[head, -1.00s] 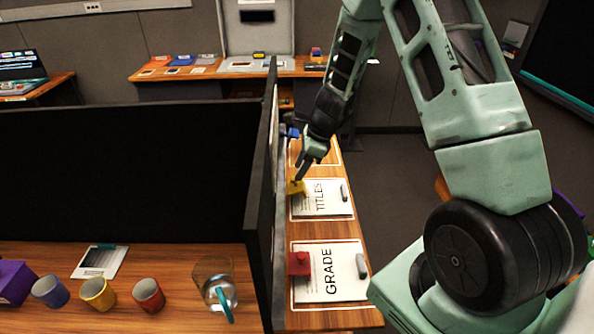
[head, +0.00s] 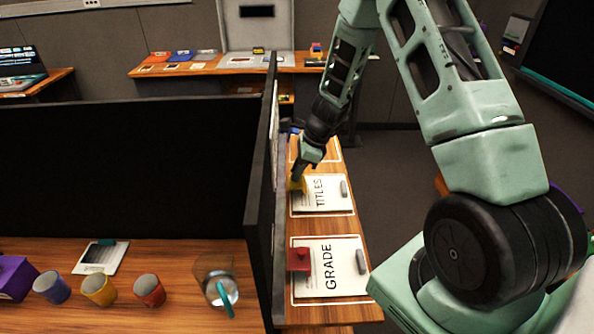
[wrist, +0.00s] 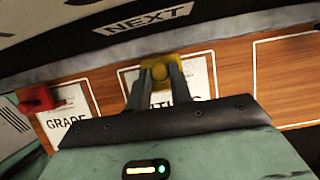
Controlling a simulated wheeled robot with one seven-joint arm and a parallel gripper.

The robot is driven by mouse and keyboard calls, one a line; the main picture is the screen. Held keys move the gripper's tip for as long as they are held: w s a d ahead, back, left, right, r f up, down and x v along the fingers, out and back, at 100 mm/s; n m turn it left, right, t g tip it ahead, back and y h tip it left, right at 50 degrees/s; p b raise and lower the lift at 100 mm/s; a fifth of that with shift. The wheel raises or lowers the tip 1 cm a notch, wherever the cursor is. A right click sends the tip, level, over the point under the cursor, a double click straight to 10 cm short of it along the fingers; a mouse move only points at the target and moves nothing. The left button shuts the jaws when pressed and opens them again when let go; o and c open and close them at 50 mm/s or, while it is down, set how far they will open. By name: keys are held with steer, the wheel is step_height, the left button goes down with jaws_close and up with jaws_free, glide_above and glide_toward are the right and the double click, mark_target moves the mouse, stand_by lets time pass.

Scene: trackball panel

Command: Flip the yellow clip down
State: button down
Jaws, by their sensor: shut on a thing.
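The yellow clip (head: 297,186) sits at the partition-side edge of the TITLES sheet (head: 322,196) in the head view. My gripper (head: 296,179) is at the clip, its fingers shut on it. In the wrist view the two fingers of my gripper (wrist: 159,72) close on the yellow clip (wrist: 180,66), whose plate shows around and between the fingertips. The fingers hide part of the clip, so its exact tilt is hard to tell.
A red clip (head: 299,259) sits on the GRADE sheet (head: 335,278), nearer the front. The black partition (head: 262,205) stands close on the left. Beyond it are a glass pitcher (head: 214,278) and coloured cups. The floor right of the narrow desk is free.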

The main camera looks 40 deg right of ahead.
steer(key=b, duration=0.1)
steer(key=f+b, duration=0.1)
steer(key=shift+s+d+y+b, duration=0.1)
steer(key=shift+d+y+b, duration=0.15)
steer(key=shift+y+b, duration=0.1)
steer(key=b, duration=0.2)
steer(key=t+y+b, duration=0.1)
steer(key=b, duration=0.2)
steer(key=shift+s+d+f+y, duration=0.25)
steer(key=shift+s+d+f, duration=0.05)
steer(key=shift+d+f, duration=0.05)
steer(key=shift+s+d+t+y+b, duration=0.15)
steer(key=shift+t+y+b, duration=0.3)
steer(key=shift+b, duration=0.85)
steer(key=shift+r, duration=0.15)
steer(key=c, duration=1.3)
jaws_free()
steer(key=shift+d+r, duration=0.1)
